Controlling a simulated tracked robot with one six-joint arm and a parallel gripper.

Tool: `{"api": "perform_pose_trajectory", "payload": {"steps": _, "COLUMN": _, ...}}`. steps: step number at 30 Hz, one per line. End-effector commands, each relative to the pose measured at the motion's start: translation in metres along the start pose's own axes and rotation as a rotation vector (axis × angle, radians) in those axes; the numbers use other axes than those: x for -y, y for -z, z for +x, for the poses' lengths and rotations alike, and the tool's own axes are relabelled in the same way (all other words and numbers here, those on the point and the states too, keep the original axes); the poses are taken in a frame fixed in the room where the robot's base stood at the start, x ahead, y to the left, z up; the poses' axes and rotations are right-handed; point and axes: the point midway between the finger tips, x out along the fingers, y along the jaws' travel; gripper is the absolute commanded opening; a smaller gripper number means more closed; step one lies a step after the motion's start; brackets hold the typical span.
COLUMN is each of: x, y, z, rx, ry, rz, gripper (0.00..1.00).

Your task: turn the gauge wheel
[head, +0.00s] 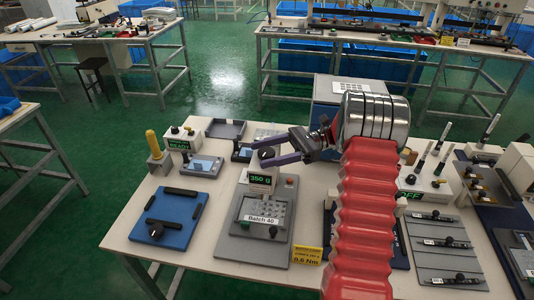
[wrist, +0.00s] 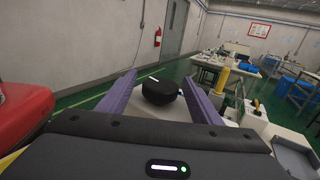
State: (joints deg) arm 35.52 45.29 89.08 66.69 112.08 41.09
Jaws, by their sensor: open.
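A black round wheel (wrist: 160,92) with a white mark on its top shows in the wrist view, on a pale surface. I take it for the gauge wheel. It lies between the two purple fingers of my gripper (wrist: 160,98), with a gap on either side. In the head view my gripper (head: 264,153) reaches left from the red arm, above the back of the bench. A dark round shape (head: 266,153) shows between the fingertips there. My gripper is open, and I see no finger touching the wheel.
A green display reading 350 g (head: 261,180) stands just in front of my gripper. A blue plate (head: 165,228) lies left, and a yellow-handled stand (head: 155,150) is behind it. An empty grey tray (head: 224,129) is at the back. Switch boxes with upright pens stand right.

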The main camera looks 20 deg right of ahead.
Motion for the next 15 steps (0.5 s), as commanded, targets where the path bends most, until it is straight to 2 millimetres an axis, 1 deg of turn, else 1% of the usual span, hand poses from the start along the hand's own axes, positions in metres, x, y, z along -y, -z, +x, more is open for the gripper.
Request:
{"api": "perform_pose_trajectory", "payload": {"steps": 8, "x": 0.0, "y": -0.004, "z": -0.001, "rx": -0.001, "ry": 0.002, "rz": -0.001, "gripper": 0.59}}
{"api": "perform_pose_trajectory", "payload": {"steps": 11, "x": 0.0, "y": -0.012, "z": -0.001, "rx": -0.001, "ry": 0.002, "rz": -0.003, "gripper": 0.59}}
{"api": "perform_pose_trajectory", "payload": {"steps": 15, "x": 0.0, "y": -0.03, "z": -0.001, "rx": -0.002, "ry": 0.003, "rz": -0.004, "gripper": 0.59}}
